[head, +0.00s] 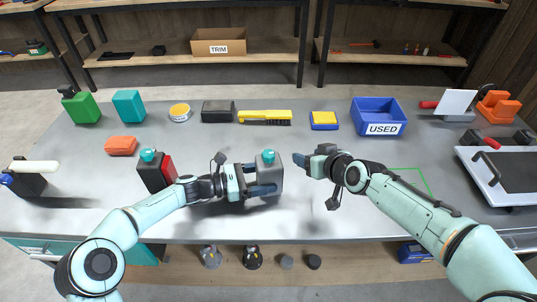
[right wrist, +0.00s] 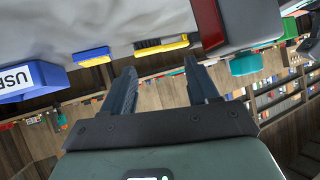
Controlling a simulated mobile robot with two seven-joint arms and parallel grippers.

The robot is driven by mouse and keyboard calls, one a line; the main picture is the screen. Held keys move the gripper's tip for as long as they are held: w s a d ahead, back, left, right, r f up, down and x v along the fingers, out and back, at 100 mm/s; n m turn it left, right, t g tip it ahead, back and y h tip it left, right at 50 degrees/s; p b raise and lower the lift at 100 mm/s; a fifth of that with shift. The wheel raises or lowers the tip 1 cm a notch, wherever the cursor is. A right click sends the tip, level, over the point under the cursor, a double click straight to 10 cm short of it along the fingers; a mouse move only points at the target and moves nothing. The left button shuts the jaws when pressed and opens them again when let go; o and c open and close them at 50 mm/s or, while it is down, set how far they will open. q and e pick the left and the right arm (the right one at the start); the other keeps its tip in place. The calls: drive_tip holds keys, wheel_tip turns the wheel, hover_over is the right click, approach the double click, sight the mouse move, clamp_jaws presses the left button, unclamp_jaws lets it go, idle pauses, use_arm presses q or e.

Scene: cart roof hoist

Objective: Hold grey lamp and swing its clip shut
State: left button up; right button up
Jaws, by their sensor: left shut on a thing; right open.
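The grey lamp (head: 270,180) is a dark grey box with a teal knob on top. My left gripper (head: 263,181) is shut on it from the left, above the bench's front half. In the right wrist view, a close grey box with a red face and teal knob, apparently this lamp (right wrist: 255,20), is at upper right. I cannot make out its clip. My right gripper (head: 302,160) is open and empty, just right of the lamp and apart from it. Its two fingers show in the right wrist view (right wrist: 162,75).
A dark box with a red side and teal knob (head: 153,174) stands left of the lamp. A tray cart (head: 490,185) stands at right. The bench between is clear.

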drive_tip(key=t, duration=0.1)
drive_tip(key=n+t+y, duration=0.1)
drive_tip(key=t+y, duration=0.2)
drive_tip(key=t, duration=0.2)
approach(271, 160)
drive_tip(key=x, duration=1.1)
drive_tip(key=shift+w+a, duration=0.1)
drive_tip(key=shift+w, duration=0.25)
drive_tip(key=shift+h, duration=0.4)
drive_tip(key=c, duration=0.9)
